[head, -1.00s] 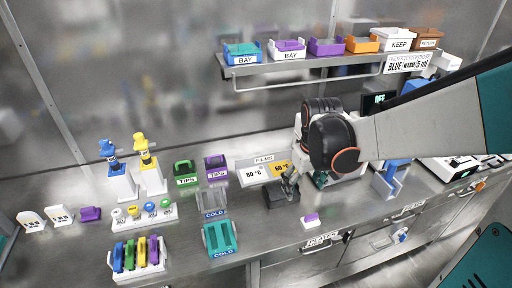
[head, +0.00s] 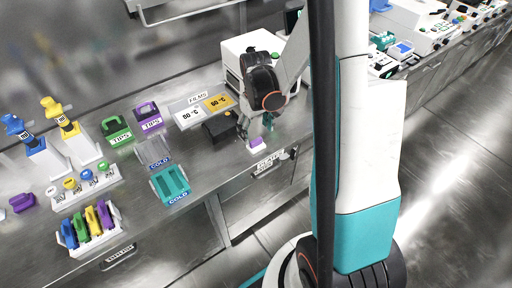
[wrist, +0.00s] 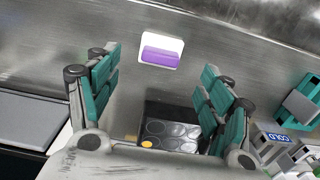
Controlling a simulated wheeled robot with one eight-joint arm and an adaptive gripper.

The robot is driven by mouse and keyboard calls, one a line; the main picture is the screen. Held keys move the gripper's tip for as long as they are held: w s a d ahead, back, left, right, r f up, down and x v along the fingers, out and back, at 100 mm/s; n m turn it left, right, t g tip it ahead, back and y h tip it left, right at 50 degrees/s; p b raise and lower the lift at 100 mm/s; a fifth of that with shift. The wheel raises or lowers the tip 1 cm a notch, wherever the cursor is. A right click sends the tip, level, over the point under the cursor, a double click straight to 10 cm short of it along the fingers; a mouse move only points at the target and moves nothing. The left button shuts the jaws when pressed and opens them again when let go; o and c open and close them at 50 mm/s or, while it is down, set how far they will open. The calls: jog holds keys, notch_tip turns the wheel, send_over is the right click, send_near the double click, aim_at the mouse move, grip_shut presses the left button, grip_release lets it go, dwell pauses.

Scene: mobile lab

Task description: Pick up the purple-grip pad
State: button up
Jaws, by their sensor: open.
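The purple-grip pad (head: 256,145), a small white block with a purple top, lies on the steel bench near its front edge. In the wrist view the pad (wrist: 161,51) lies flat, beyond and between the fingertips. My gripper (head: 256,126) is open above the bench, just behind the pad in the head view. In the wrist view my gripper (wrist: 163,72) has its two teal fingers spread wide with nothing between them. The pad is apart from both fingers.
A black box (head: 219,130) stands left of the pad; in the wrist view a black tray with round wells (wrist: 170,132) lies between the fingers' bases. A teal COLD rack (head: 170,186) stands farther left. The bench around the pad is clear.

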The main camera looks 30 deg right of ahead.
aim_at(256, 140)
jog(key=shift+f+b, duration=1.3)
jog(key=shift+f, duration=1.75)
jog(key=shift+s+r, duration=0.1)
jog(key=shift+c, duration=0.3)
jog(key=c, duration=1)
